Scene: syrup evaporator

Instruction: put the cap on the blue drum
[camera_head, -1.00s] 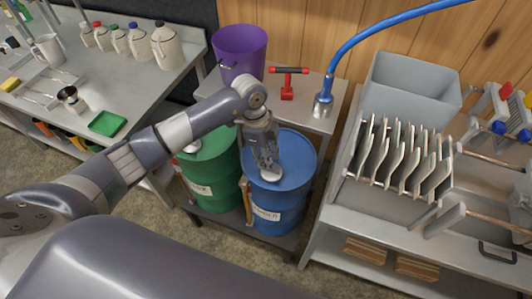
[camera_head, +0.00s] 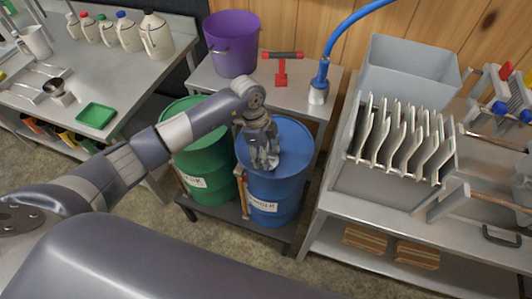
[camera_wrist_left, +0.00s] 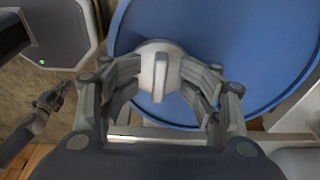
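The blue drum (camera_head: 295,150) stands upright next to the green drum, and its round top fills much of the left wrist view (camera_wrist_left: 255,50). My left gripper (camera_head: 264,163) points down at the front left part of the blue drum's top. In the left wrist view the white cap (camera_wrist_left: 160,72), a disc with a raised ridge, sits between its two fingers. The fingertips touch the cap's opposite sides. Whether the cap rests on the drum or is just above it I cannot tell; the drum opening is hidden.
The green drum (camera_head: 205,155) stands left of the blue one, partly behind my left arm. Behind them a table holds a purple bucket (camera_head: 232,45), a red-handled tool (camera_head: 282,68) and a blue hose (camera_head: 322,75). A metal bench with a plate rack (camera_head: 400,145) is on the right.

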